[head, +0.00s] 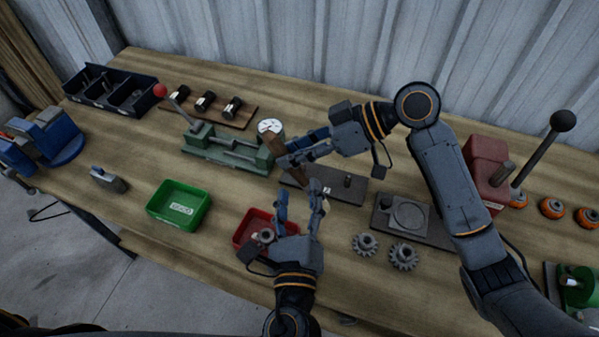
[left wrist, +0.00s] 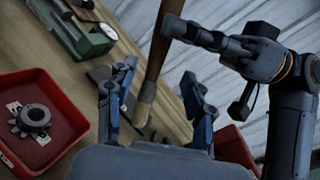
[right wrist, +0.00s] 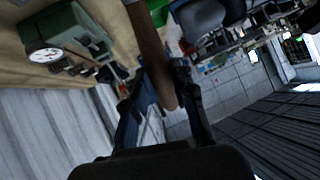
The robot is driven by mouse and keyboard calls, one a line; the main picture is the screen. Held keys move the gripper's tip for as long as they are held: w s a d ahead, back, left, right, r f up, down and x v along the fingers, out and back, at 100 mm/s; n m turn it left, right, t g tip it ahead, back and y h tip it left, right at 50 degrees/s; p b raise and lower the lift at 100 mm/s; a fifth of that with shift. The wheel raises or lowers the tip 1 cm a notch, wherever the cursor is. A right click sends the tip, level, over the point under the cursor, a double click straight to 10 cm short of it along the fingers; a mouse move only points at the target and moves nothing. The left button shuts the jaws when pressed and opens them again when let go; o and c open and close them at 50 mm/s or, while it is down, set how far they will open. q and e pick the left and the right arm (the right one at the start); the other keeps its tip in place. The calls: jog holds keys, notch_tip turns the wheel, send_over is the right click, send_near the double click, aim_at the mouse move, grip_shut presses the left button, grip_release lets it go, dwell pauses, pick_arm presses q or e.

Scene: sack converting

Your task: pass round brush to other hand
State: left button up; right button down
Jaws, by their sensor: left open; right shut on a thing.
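The round brush has a brown wooden handle (head: 271,137) and a paler lower end, which shows in the left wrist view (left wrist: 146,112). My right gripper (head: 287,159) is shut on the handle and holds the brush above the bench. In the right wrist view the handle (right wrist: 150,55) runs between the fingers. My left gripper (head: 300,197) is open just below, fingers pointing up toward the brush. In the left wrist view the brush's lower end appears between the open left fingers (left wrist: 158,88); contact cannot be told.
A red bin (head: 240,240) holding a gear is beside my left gripper, and a green bin (head: 160,208) is further left. A green vise-like fixture (head: 225,150) stands behind. Loose gears (head: 403,257) and a dark plate (head: 385,213) lie right.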

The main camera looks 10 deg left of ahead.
aim_at(299, 178)
pick_arm(q)
jog(key=w, duration=0.6)
jog(key=shift+w+a, duration=0.2)
jog(key=shift+w, duration=0.05)
grip_shut()
jog(key=shift+d, duration=0.1)
pick_arm(e)
jog(key=c, duration=1)
grip_release()
